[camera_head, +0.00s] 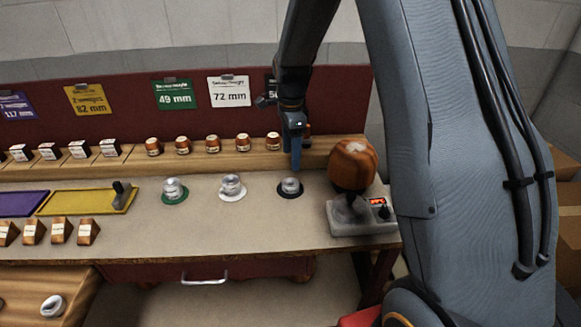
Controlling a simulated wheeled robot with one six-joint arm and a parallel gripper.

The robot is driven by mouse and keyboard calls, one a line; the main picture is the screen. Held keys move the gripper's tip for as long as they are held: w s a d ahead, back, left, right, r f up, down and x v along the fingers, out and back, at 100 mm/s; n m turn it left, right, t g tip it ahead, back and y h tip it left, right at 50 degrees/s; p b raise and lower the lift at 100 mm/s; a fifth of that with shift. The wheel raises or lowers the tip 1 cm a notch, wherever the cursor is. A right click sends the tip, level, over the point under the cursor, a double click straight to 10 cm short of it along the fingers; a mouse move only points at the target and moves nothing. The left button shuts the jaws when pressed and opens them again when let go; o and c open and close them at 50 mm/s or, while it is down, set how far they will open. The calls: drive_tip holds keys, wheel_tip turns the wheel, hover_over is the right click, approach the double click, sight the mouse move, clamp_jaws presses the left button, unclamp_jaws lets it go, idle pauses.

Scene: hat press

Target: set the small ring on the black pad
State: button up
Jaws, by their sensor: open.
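The black pad (282,193) lies on the bench, right of the middle. A small pale ring (291,185) sits on it, inside the pad's edge as far as I can tell. My gripper (295,165) points down just above this ring, open, with a small gap seeming to show between its tips and the ring. The finger gap itself is too small to make out. Similar pale ringed pieces stand on the green pad (174,201) and the white pad (233,197) to the left.
A press with an orange-brown head (352,165) stands close on the right. A wooden ledge (225,153) with several small blocks runs behind. A yellow tray (75,203) with a dark handle lies left. Another pale ring (52,306) is lower left.

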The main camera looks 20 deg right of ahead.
drive_tip(key=s+r+n, duration=0.2)
drive_tip(key=s+n, duration=0.7)
drive_tip(key=s, duration=0.3)
drive_tip(key=s+r+n+t, duration=0.1)
drive_tip(key=s+r+n, duration=0.1)
drive_tip(key=s+n, duration=0.7)
drive_tip(key=s, duration=0.4)
drive_tip(key=shift+a+r, duration=0.15)
drive_tip(key=shift+a, duration=0.1)
drive_tip(key=shift+c, duration=0.3)
